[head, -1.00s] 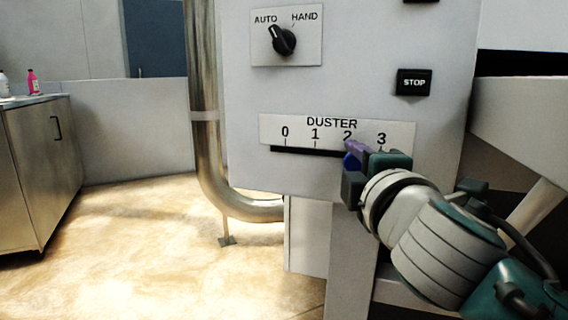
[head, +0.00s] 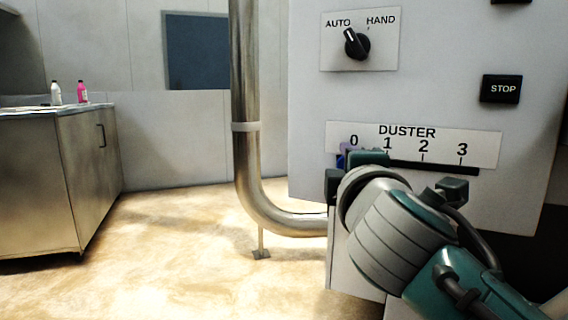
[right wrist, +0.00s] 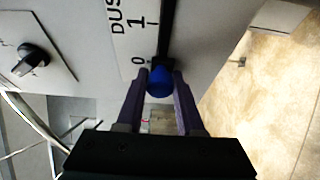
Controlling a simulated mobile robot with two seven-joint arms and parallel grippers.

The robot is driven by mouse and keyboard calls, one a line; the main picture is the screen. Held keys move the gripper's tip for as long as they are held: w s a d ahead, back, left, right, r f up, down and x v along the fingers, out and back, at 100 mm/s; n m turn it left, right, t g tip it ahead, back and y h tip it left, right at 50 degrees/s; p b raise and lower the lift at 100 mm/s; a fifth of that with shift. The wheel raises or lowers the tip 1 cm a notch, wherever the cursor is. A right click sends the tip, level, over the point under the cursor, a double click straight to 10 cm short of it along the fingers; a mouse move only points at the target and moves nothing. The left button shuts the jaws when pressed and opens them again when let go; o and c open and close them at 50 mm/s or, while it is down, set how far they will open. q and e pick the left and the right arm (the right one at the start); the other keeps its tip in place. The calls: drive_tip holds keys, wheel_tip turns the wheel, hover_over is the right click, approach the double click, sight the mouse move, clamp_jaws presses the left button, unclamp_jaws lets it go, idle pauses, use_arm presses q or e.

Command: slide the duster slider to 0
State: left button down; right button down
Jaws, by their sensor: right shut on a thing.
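The duster scale plate (head: 407,143) is on the grey machine panel, marked 0 to 3, with a dark slot (head: 435,167) along its lower edge. The blue slider knob (right wrist: 160,81) sits at the 0 end of the slot in the right wrist view. My right gripper (right wrist: 160,88) has its two purple fingers shut on the knob, one on each side. In the head view my right gripper (head: 346,160) covers most of the slot's left end below the 0. My left gripper is not in view.
The AUTO/HAND rotary switch (head: 357,43) is above the scale and the STOP button (head: 502,89) is at the upper right. A steel pipe (head: 246,150) runs left of the panel. A metal cabinet (head: 85,180) stands far left, with open floor between.

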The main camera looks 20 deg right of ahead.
drive_tip(key=c, duration=0.5)
unclamp_jaws()
drive_tip(key=shift+w+a, duration=0.15)
drive_tip(key=shift+a, duration=0.05)
drive_tip(key=shift+c, duration=0.2)
drive_tip(key=p+v, duration=0.1)
drive_tip(key=v, duration=0.9)
